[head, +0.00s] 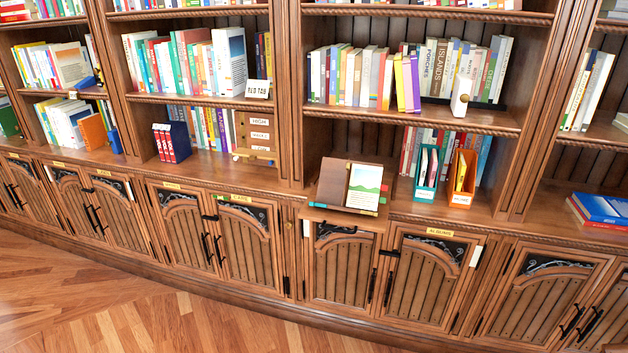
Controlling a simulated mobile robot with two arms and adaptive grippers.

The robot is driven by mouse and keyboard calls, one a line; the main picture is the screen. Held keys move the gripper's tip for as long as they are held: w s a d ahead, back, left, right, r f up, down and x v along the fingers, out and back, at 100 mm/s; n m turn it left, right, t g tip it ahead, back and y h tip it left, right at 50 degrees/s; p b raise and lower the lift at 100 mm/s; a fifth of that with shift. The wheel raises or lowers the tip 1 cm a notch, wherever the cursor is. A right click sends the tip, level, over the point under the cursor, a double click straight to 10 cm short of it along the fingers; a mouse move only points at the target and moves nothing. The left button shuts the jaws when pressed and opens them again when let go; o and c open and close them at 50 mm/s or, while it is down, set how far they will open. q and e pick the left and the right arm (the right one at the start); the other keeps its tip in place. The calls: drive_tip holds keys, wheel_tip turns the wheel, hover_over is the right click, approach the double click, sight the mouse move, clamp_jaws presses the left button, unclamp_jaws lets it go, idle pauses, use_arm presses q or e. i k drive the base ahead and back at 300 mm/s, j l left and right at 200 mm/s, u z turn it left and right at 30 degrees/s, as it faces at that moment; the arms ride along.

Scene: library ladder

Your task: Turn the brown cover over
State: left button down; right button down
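The brown cover (331,183) is a plain, dark brown panel on the left half of a tilted book or album. To its right is a page with a green landscape picture (364,186). Small coloured tabs show along the lower and right edges. The album leans on a small pull-out ledge (345,220) in front of the middle bookcase bay. I cannot tell how the cover is hinged. Neither of my grippers is in view.
A teal holder (427,172) and an orange holder (463,178) stand right of the album on the counter. A board with label strips (256,136) stands on the left. Lower cabinet doors (343,266) are shut. The wooden floor (110,305) in front is clear.

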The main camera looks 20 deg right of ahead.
sight(348, 165)
drive_tip(key=j+z, duration=0.15)
drive_tip(key=z, duration=0.35)
drive_tip(key=i+j+z, duration=0.1)
drive_tip(key=z, duration=0.4)
drive_tip(key=j+z, duration=0.2)
drive_tip(key=j, duration=0.45)
drive_tip(key=j+z, duration=0.15)
drive_tip(key=j, duration=0.55)
drive_tip(key=k+j+z, duration=0.2)
drive_tip(key=j, duration=0.45)
